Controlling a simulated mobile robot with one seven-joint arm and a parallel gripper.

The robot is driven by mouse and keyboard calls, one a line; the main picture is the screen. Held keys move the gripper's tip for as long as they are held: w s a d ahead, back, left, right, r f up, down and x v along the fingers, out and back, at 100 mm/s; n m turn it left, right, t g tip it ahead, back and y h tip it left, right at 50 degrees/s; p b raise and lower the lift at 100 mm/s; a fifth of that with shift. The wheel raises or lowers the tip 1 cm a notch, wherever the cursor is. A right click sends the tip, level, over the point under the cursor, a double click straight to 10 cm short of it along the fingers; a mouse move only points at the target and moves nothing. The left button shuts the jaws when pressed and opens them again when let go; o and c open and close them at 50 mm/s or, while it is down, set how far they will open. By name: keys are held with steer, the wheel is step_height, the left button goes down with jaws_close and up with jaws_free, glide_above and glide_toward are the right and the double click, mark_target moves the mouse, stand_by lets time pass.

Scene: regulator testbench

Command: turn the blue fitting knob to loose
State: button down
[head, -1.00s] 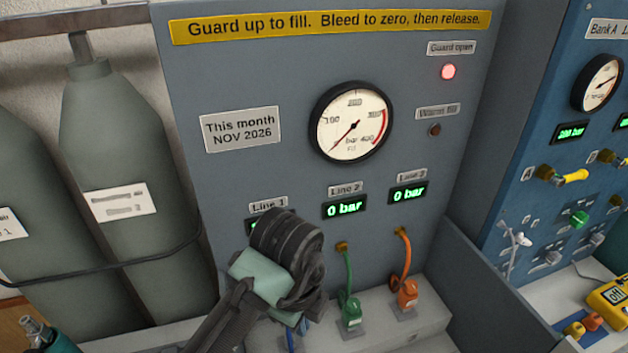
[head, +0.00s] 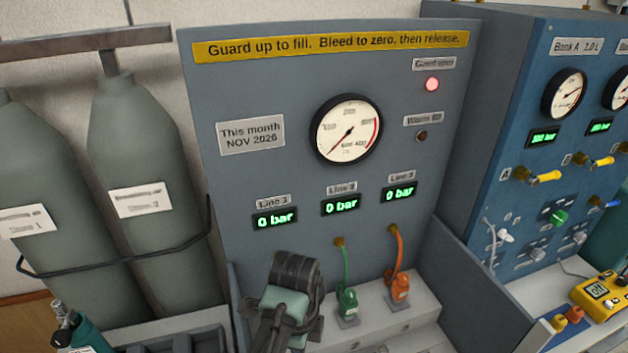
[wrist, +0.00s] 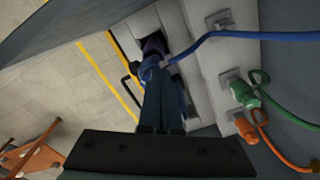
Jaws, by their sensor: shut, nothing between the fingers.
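The blue fitting (wrist: 150,67) shows in the wrist view at the end of the blue hose (wrist: 235,36), next to a purple part (wrist: 154,46) at a dark opening. My gripper (wrist: 158,82) is shut and empty, its fingers pointing at the fitting. The fingertips overlap the fitting in this view; I cannot tell whether they touch it. The fingers hide part of it, and the knob's setting cannot be read. In the head view my arm hides the fitting and the fingers.
A green fitting (head: 348,305) and an orange fitting (head: 400,288) sit right of my arm on the grey ledge. The gauge (head: 346,129) reads near zero, and the line displays read 0 bar. The red lamp (head: 432,84) under "Guard open" is lit. Grey cylinders (head: 140,165) stand left.

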step_height(320, 180, down, 3)
steer(key=shift+r+b, duration=0.1)
steer(key=shift+b, duration=0.4)
steer(key=shift+s+d+p, duration=0.4)
steer(key=shift+d+p, duration=0.1)
steer(key=shift+p, duration=0.05)
stand_by(0.6)
steer(key=shift+s+a+p, duration=0.15)
steer(key=shift+s+p, duration=0.25)
steer(key=shift+p, duration=0.75)
steer(key=shift+s+p, duration=0.35)
steer(key=shift+p, duration=0.6)
steer(key=shift+a, duration=0.1)
step_height(320, 180, up, 6)
steer(key=p, duration=0.6)
steer(key=shift+a, duration=0.3)
